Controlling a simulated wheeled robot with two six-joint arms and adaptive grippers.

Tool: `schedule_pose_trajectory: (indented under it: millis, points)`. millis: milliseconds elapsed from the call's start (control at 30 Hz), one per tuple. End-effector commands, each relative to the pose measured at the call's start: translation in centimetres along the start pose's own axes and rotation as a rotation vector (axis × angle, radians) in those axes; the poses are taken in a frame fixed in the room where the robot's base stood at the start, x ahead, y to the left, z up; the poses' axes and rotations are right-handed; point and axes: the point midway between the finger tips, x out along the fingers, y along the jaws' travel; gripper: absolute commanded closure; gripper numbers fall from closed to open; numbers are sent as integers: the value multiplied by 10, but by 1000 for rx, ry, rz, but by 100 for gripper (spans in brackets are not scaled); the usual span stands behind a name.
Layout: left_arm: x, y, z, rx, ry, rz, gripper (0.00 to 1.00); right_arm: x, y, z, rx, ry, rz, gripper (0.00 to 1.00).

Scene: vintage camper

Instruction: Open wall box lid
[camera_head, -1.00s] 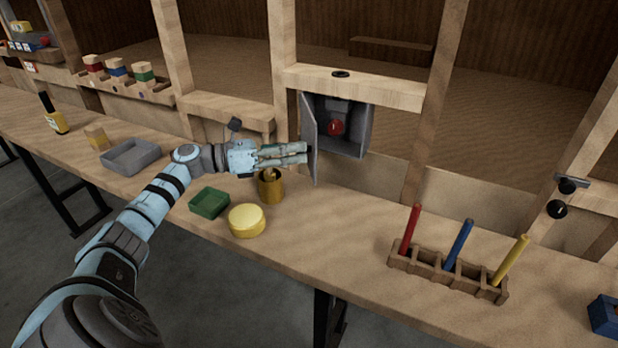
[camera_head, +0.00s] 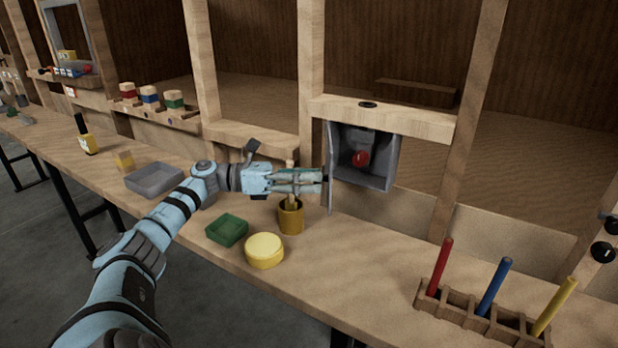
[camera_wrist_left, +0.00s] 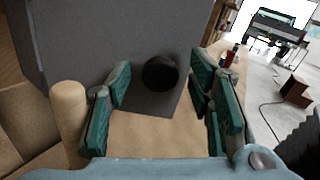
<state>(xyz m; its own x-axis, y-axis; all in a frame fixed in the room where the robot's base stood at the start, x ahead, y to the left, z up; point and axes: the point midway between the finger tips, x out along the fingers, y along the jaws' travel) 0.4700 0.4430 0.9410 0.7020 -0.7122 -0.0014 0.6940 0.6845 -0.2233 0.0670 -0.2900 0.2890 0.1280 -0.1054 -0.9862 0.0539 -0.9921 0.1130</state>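The grey wall box (camera_head: 378,172) hangs under a wooden crosspiece, with a red round button (camera_head: 360,159) visible inside. Its grey lid (camera_head: 331,190) stands open, swung out from the left side and seen nearly edge-on. My left gripper (camera_head: 319,182) is at the lid's outer face, to its left. In the left wrist view, the lid (camera_wrist_left: 100,40) fills the upper left and carries a dark round knob (camera_wrist_left: 160,73). The knob lies between the spread green-padded fingers, with visible gaps on both sides. My right gripper is not in view.
A gold cup (camera_head: 291,217) with a wooden stick stands under my left gripper. A yellow round container (camera_head: 264,251), green tray (camera_head: 227,230) and grey tray (camera_head: 154,180) are nearby. A rack (camera_head: 456,312) with coloured rods stands right. The bench before the box is clear.

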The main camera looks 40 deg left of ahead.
Motion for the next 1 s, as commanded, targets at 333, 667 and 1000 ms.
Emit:
schedule_pose_trajectory:
  millis: [333,667,1000]
  points:
    - [0,-4,18,4,0,-1,52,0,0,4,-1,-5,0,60]
    - [0,-21,91,3,-3,-1,52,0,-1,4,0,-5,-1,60]
    - [0,-22,98,-1,0,0,59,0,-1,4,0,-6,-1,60]
